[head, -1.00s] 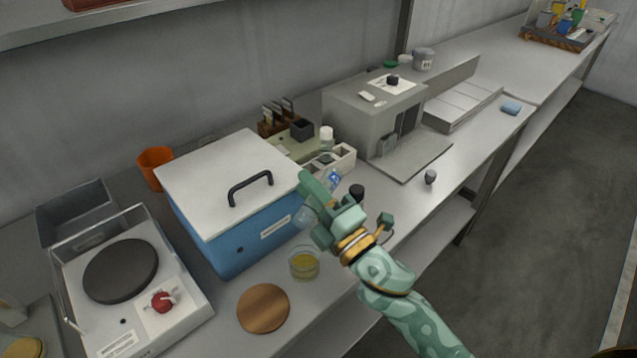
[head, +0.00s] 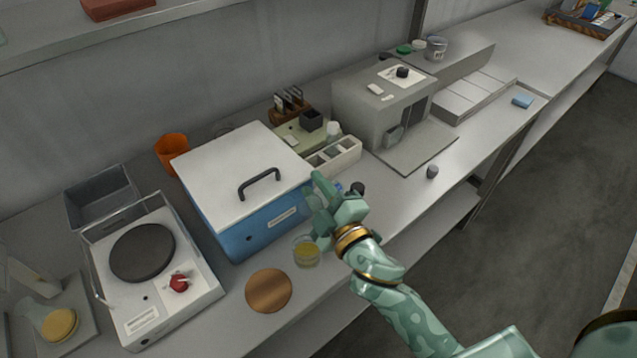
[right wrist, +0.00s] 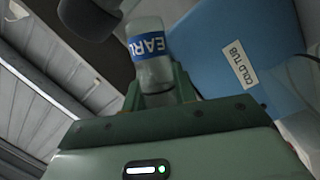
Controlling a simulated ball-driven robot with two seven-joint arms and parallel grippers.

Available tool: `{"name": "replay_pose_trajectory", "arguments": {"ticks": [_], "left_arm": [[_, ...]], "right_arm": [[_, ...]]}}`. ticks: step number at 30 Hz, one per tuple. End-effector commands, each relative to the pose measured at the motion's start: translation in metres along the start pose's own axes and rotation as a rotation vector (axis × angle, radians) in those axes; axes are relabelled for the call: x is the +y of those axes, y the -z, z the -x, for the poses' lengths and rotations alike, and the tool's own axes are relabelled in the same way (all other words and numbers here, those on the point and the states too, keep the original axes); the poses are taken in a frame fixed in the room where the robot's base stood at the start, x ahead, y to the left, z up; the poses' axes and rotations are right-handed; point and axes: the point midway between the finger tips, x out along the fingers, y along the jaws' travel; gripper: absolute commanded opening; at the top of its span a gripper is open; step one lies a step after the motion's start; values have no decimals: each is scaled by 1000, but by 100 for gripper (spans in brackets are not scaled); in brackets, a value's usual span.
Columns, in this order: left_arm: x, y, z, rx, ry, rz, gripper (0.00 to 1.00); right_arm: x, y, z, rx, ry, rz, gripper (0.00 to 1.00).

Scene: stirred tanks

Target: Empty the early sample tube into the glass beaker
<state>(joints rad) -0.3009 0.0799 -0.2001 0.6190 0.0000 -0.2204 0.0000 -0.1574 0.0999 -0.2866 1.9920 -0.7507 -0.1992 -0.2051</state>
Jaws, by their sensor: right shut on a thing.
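My right gripper (head: 327,207) is shut on the early sample tube, above the bench in front of the blue tub. In the right wrist view the tube (right wrist: 152,68) is clear, with a blue label whose visible letters read "EARL". It stands out between the fingers; its contents and exact tilt are hard to tell. In the head view the gripper mostly hides it. The glass beaker (head: 306,256) stands on the bench just below and left of the gripper, with yellow liquid inside. My left gripper is not in view.
The blue cold tub (head: 250,228) with a white lid stands close behind the beaker. A round wooden disc (head: 269,291) lies front left of the beaker. A hotplate (head: 150,270) is farther left. A white rack (head: 340,155) and a small black item (head: 357,188) are behind the gripper.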

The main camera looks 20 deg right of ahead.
Motion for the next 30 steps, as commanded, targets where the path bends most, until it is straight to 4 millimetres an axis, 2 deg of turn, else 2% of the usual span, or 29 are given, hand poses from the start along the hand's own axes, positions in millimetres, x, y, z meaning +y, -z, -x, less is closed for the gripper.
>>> {"name": "replay_pose_trajectory", "arguments": {"ticks": [1, 7, 30], "left_arm": [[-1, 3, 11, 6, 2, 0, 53], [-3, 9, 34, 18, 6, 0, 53], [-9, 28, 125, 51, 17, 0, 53]], "right_arm": [[7, 4, 0, -5, 9, -22, 4], [11, 7, 0, -35, 52, -126, 4], [15, 29, 7, -177, 254, -609, 4]]}}
